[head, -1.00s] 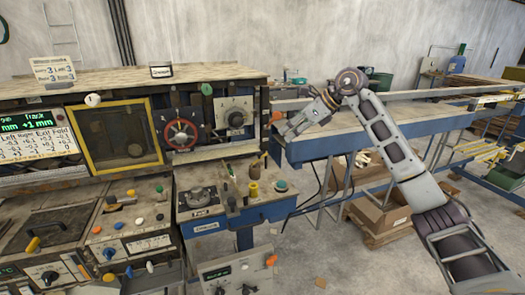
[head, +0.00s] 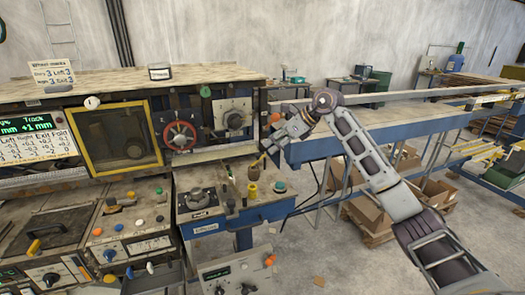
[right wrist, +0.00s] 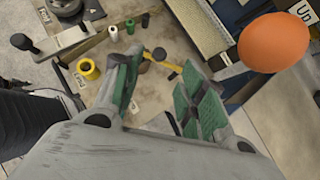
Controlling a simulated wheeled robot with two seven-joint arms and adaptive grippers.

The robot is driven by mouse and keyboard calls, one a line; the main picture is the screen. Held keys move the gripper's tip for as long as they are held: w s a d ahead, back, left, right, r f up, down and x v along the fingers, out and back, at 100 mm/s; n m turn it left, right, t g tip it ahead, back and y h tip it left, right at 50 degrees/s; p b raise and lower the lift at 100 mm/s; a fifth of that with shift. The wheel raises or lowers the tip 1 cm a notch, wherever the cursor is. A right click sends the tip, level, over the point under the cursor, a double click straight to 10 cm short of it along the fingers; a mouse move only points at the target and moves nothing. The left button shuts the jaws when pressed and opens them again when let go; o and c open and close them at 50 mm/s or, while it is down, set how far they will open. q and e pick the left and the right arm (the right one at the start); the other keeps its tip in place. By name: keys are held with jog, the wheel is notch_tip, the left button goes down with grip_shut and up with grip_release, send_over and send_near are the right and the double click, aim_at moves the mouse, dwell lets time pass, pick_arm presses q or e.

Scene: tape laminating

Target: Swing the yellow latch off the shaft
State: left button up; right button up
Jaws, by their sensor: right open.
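The yellow latch (right wrist: 175,69) shows in the right wrist view as a short yellow bar beside a black round knob (right wrist: 159,54). It lies beyond and between the fingertips of my right gripper (right wrist: 162,70), with no clear contact. The gripper is open and empty. In the head view my right gripper (head: 274,145) hangs at the right end of the console, above the small blue bench (head: 262,213). A small yellowish piece (head: 257,162) shows just below it there. I cannot clearly make out the shaft. My left gripper is out of view.
A yellow roll (right wrist: 88,68) and several small spools stand on the bench top. A large orange knob (right wrist: 275,42) is close at the upper right of the wrist view. The red handwheel (head: 180,135) is on the console, left of my gripper. A long blue table (head: 375,130) extends right.

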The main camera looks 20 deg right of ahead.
aim_at(259, 154)
jog(key=shift+p+x, duration=0.65)
jog(key=shift+x, duration=2.8)
grip_shut()
